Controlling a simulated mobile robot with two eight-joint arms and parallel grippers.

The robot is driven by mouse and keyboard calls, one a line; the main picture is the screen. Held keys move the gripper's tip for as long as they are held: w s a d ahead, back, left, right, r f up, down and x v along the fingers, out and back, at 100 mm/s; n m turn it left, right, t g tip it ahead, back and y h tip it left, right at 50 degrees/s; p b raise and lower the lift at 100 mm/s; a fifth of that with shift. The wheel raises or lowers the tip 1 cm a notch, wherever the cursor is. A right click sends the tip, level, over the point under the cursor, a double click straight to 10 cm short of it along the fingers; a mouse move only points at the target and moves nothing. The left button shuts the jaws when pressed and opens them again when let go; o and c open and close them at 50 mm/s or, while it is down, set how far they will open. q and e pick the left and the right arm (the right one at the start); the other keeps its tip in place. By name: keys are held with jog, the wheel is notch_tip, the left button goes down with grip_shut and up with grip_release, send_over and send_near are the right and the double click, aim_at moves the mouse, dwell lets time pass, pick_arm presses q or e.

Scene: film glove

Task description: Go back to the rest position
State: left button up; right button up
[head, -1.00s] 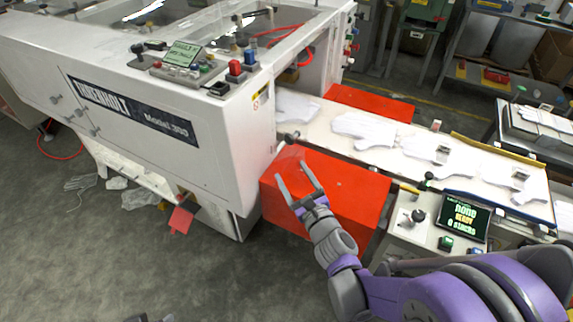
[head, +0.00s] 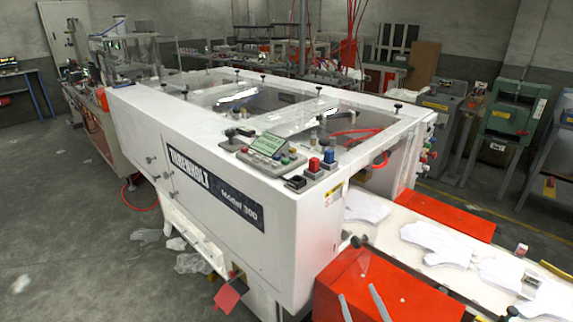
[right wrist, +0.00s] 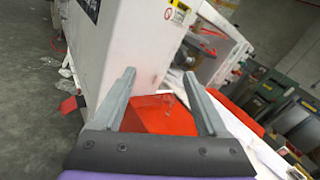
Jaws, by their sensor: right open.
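My right gripper (head: 361,296) shows only its two fingertips at the bottom edge of the head view. They are apart, over the red guard box (head: 400,290) beside the conveyor. In the right wrist view the jaws (right wrist: 159,76) are open, with the red box (right wrist: 160,118) behind them. A faint clear wisp, perhaps film, shows between the fingers and the box; I cannot tell whether it touches them. White gloves (head: 436,243) lie flat on the conveyor (head: 395,213) at right. My left gripper is not in view.
The large white packing machine (head: 215,150) fills the middle, with its button panel (head: 268,150) on top. Clear film scraps (head: 193,263) and a red tag (head: 227,297) are low at its side. Grey floor (head: 70,215) at left is mostly open. Green machines (head: 515,110) stand back right.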

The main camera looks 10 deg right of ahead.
jog(key=s+a+f+n+g+y, duration=0.25)
jog(key=a+n, duration=0.35)
jog(key=n, duration=0.4)
jog(key=s+a+f+n+g+y, duration=0.1)
jog(key=s+a+n+g+y, duration=0.4)
jog(key=n, duration=0.6)
jog(key=s+d+f+n+g+h, duration=0.4)
jog(key=s+d+n+h, duration=0.3)
jog(key=n, duration=0.4)
jog(key=shift+s+f+g+h+p, duration=0.15)
jog(key=shift+s+g+h+p, duration=0.2)
jog(key=shift+g+h, duration=0.2)
